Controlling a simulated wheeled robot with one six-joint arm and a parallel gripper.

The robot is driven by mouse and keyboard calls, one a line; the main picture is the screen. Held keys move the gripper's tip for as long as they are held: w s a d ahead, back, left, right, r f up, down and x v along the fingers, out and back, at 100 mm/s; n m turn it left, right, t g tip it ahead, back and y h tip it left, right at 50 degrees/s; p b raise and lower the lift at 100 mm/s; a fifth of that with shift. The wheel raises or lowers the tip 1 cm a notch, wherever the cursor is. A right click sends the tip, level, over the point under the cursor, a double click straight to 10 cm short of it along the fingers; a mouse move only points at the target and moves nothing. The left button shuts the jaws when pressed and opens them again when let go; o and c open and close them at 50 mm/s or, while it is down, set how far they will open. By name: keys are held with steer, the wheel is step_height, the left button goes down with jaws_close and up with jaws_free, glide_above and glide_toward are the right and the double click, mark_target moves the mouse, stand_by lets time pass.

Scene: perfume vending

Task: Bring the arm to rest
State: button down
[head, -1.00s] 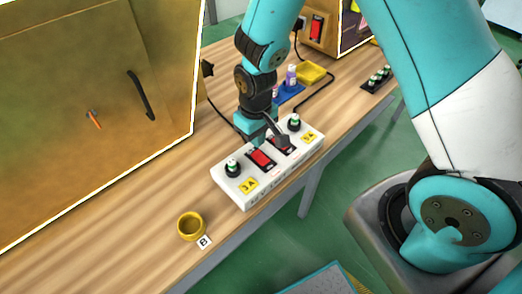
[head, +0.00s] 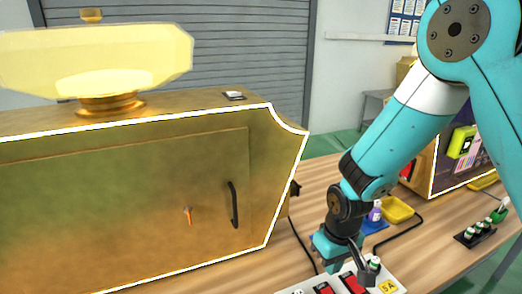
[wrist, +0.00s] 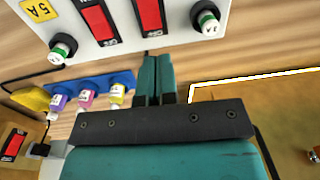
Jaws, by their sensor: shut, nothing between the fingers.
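Whether the tips touch the box cannot be told. The arm is bent, its forearm sloping down to the left in the head view.
A gold cabinet (head: 120,205) with a black handle fills the left. Black cables cross the wooden table.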

steer(key=s+a+r+n+y, duration=0.1)
steer(key=s+r+y, duration=0.1)
steer(key=s+r, duration=0.7)
steer(key=s+a+r+n+y, duration=0.1)
steer(key=s+a+r+n, duration=0.1)
steer(key=s+r, duration=0.7)
step_height(320, 180, up, 4)
steer(key=shift+a+f+y, duration=0.15)
steer(key=shift+a+y, duration=0.15)
steer(key=shift+y, duration=0.1)
steer(key=shift+n, duration=0.3)
steer(key=n+t+h+b, duration=0.2)
steer(key=n+h+b, duration=0.2)
steer(key=n+b, duration=0.7)
glide_above(328, 291)
steer(key=s+p, duration=0.3)
step_height(328, 291, down, 17)
steer(key=n, duration=0.3)
steer(key=shift+w+d, duration=0.25)
steer(key=shift+d, duration=0.1)
steer(key=f, duration=0.4)
steer(key=w+f+b, duration=0.1)
steer(key=f, duration=0.4)
steer(key=w+f+b, duration=0.1)
steer(key=f, duration=0.3)
steer(key=shift+a+f, duration=0.35)
steer(key=shift+f, duration=0.05)
